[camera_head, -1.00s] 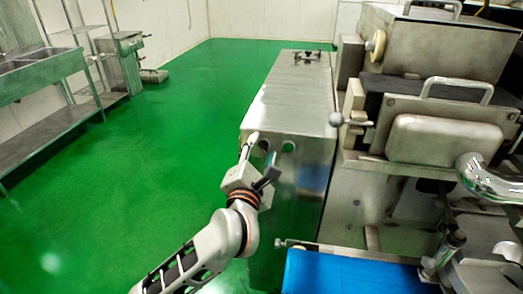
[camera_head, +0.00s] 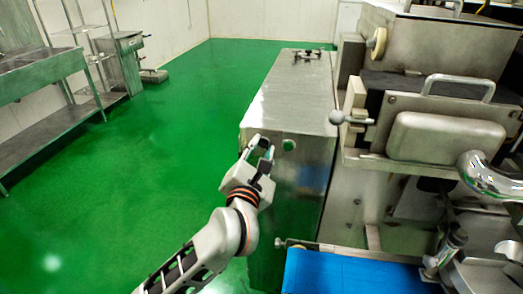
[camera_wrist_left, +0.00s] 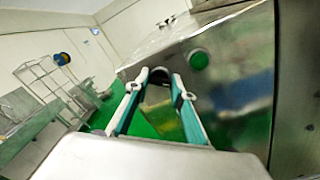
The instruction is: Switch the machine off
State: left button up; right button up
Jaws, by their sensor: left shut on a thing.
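The machine (camera_head: 318,160) has a steel cabinet (camera_head: 290,100) whose front end faces me. A round green button (camera_head: 289,145) sits on that front and also shows in the left wrist view (camera_wrist_left: 198,60). Left of it, a dark rounded knob (camera_wrist_left: 158,74) shows between my fingertips in the left wrist view. My left gripper (camera_head: 261,146) is at the cabinet's upper left front, shut on this knob. The fingers hide most of the knob in the head view, so its setting cannot be told. My right gripper is not in view.
A blue conveyor belt (camera_head: 345,272) lies at the bottom right. A ball-ended lever (camera_head: 337,117) sticks out above the cabinet's right side. A steel sink bench (camera_head: 40,75) stands at the far left. The green floor (camera_head: 150,150) between is clear.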

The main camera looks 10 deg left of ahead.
pick_arm(q)
jog(key=n+b, duration=0.2)
jog(key=n, duration=0.2)
jog(key=shift+f+n, duration=0.15)
jog(key=shift+n, duration=0.25)
jog(key=n+b, duration=0.3)
jog(key=n, duration=0.2)
jog(key=shift+f+b, duration=0.1)
jog(key=shift+b, duration=0.25)
jog(key=shift+n+b, duration=0.6)
jog(key=shift+n, duration=0.3)
jog(key=shift+n+b, duration=0.6)
jog(key=shift+n, duration=0.7)
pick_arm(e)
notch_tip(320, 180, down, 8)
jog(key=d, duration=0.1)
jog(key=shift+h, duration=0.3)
pick_arm(q)
jog(key=shift+r+b, duration=0.25)
jog(key=shift+b, duration=0.05)
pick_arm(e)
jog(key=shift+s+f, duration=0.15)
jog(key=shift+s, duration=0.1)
pick_arm(q)
jog(key=o, duration=1.1)
